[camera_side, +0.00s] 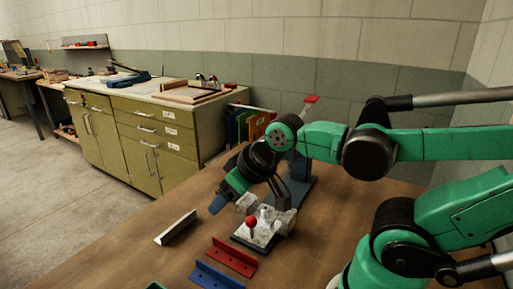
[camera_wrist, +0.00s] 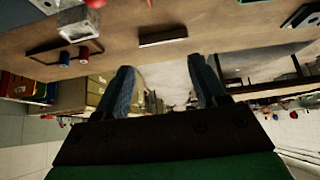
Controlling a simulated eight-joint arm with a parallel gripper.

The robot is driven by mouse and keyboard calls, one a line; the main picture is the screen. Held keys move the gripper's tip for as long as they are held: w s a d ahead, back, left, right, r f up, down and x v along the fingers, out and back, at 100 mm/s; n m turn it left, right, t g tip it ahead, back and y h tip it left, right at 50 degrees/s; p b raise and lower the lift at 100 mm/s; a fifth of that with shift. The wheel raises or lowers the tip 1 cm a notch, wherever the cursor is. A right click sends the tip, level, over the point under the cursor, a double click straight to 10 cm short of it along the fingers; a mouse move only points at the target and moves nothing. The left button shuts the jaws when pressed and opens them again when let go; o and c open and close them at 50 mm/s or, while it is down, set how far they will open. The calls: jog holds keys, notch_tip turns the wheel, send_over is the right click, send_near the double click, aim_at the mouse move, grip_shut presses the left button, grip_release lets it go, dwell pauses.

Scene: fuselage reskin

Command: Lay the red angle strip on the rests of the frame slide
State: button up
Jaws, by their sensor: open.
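The red angle strip (camera_side: 231,257) lies on the wooden table in the side view, in front of a pale grey fixture and behind a blue strip. The pale fixture (camera_side: 258,234) has a red ball knob and a dark base; I cannot clearly make out the rests of the frame slide. My gripper (camera_side: 217,205) is open and empty, tilted down above the table, left of the fixture and apart from the red strip. Its two dark blue fingers stand wide apart in the wrist view (camera_wrist: 160,66). The red strip cannot be made out there.
A blue angle strip (camera_side: 216,277) lies in front of the red one. A pale angle strip (camera_side: 176,227) lies farther left and also shows in the wrist view (camera_wrist: 162,36). A blue stand (camera_side: 299,165) rises behind the fixture.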

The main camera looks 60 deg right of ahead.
jog(key=shift+c, duration=0.3)
jog(key=shift+c, duration=1.4)
jog(key=g, duration=0.7)
send_near(230, 256)
jog(key=shift+s+d+f, duration=0.35)
jog(key=shift+s+f, duration=0.25)
jog(key=shift+s, duration=0.05)
jog(key=shift+f, duration=2.85)
